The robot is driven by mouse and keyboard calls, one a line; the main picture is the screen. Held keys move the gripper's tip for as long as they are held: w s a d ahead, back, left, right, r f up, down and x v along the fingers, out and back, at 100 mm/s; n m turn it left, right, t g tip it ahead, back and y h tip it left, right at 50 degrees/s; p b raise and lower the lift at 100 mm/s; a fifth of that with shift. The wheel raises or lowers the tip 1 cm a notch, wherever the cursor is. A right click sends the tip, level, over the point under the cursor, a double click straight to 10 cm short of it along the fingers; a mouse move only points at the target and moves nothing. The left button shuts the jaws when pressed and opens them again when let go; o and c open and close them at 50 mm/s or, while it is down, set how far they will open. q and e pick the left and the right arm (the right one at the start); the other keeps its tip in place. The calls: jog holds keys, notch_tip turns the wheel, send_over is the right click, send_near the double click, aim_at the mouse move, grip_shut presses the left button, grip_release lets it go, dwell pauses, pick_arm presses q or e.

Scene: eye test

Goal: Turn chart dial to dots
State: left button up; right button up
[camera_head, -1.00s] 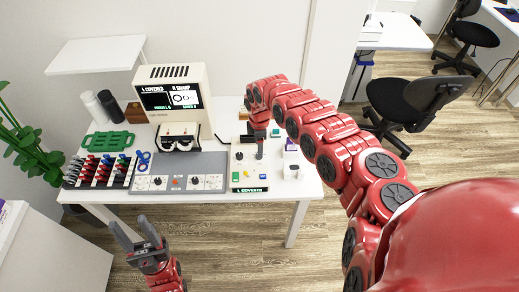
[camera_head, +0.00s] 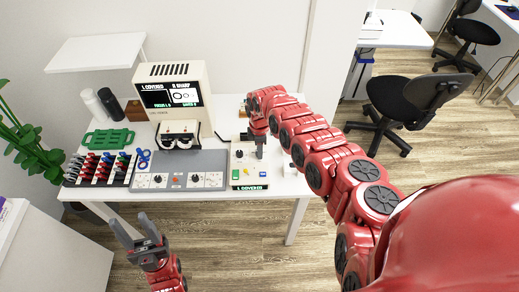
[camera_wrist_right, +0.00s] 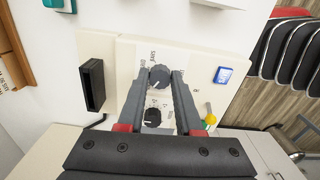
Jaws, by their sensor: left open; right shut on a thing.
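The cream control box (camera_head: 247,182) stands at the right of the table, beside the grey console. My right gripper (camera_head: 260,151) reaches down onto it and hides the dial under it. In the right wrist view its fingertips (camera_wrist_right: 160,77) are shut on a dark round dial (camera_wrist_right: 159,78) with a white pointer mark, apparently the chart dial; its small labels are hard to read. A second dark dial (camera_wrist_right: 152,116) sits nearer the wrist, between the fingers, and is not held. My left gripper (camera_head: 139,238) is open and empty, in front of the table.
The grey console (camera_head: 180,182) with knobs is left of the box. A white double-lens device (camera_head: 179,131) stands behind it. A rack of coloured pegs (camera_head: 101,168) and a green tray (camera_head: 109,138) are at the left. A yellow-topped lever (camera_wrist_right: 210,119) is near my right finger.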

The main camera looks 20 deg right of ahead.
grip_shut()
jog(key=m, duration=0.3)
jog(key=shift+m+p, duration=0.65)
jog(key=shift+m, duration=1.85)
jog(key=o, duration=1)
grip_release()
